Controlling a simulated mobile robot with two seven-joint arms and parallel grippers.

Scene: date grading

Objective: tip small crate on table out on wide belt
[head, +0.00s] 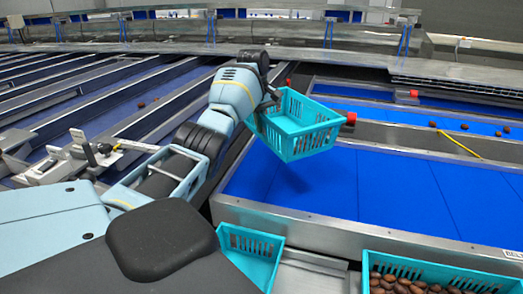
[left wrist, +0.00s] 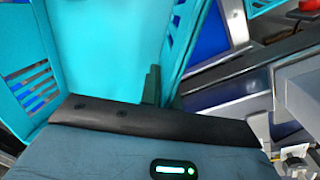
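A small teal slotted crate (head: 312,140) hangs in the air above the wide blue belt (head: 330,189), with its shadow on the belt. It looks tilted, and no dates show in the part of its inside that I see. My left gripper (head: 268,101) is at the crate's left side and appears shut on its wall. In the left wrist view the crate (left wrist: 105,45) fills the upper left, close against the gripper (left wrist: 150,88). The fingers are mostly hidden there. My right gripper is not in view.
A teal crate full of brown dates (head: 372,256) stands at the bottom right. Another teal crate (head: 231,236) is at the bottom middle, its inside partly hidden. A steel rail (head: 340,232) edges the belt. Red buttons (head: 351,118) stand behind. Several dates lie on far belts.

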